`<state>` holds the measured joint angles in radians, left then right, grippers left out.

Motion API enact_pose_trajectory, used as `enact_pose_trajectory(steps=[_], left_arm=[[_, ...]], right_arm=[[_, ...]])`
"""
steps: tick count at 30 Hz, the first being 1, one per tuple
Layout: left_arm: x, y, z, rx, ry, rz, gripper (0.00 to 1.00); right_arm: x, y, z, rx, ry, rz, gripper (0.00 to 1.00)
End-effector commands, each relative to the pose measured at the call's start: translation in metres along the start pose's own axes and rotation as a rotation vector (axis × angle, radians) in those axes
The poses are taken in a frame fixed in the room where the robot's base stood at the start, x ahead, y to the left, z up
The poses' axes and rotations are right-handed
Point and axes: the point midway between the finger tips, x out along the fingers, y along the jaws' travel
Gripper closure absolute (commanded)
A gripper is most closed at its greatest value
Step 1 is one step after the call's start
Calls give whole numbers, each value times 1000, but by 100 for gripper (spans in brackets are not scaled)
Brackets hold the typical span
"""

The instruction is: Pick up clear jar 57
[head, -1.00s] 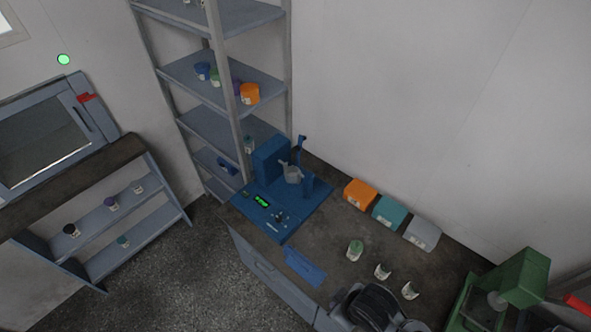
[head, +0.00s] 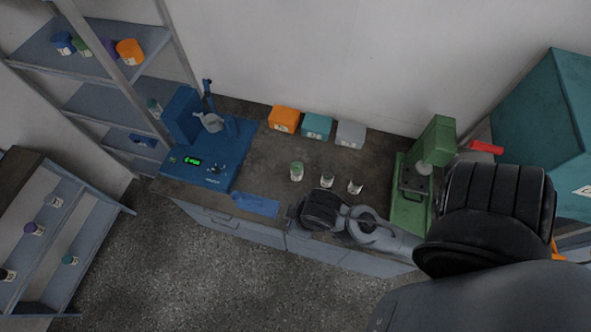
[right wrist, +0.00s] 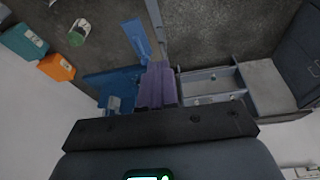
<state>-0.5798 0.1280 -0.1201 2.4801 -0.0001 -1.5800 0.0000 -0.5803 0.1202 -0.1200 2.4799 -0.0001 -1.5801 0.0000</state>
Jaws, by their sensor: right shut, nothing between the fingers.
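Three small clear jars with white labels stand upright on the dark bench top in the head view. One has a green lid (head: 297,171); the middle jar (head: 327,181) and the right jar (head: 355,187) look lidless. The label numbers are too small to read, so I cannot tell which is 57. My right gripper (right wrist: 158,80), with purple fingers, is shut and empty in the right wrist view. It is near the bench's front edge, apart from the green-lidded jar (right wrist: 79,33). In the head view its fingers are hidden by my arm. My left gripper is not in view.
Orange (head: 284,119), teal (head: 317,126) and grey (head: 351,134) boxes line the back of the bench. The blue machine (head: 211,165) stands left and a green device (head: 437,150) right. A flat blue piece (head: 255,204) lies at the front edge. Shelves (head: 110,103) hold more jars.

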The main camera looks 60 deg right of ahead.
Motion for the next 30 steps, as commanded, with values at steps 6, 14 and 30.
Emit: enact_pose_trajectory(steps=[6, 14, 30], left_arm=[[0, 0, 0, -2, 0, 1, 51], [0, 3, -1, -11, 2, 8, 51], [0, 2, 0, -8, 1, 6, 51]], right_arm=[[0, 0, 0, 0, 0, 0, 100], [0, 0, 0, 0, 0, 0, 89], [0, 0, 0, 0, 1, 0, 19]])
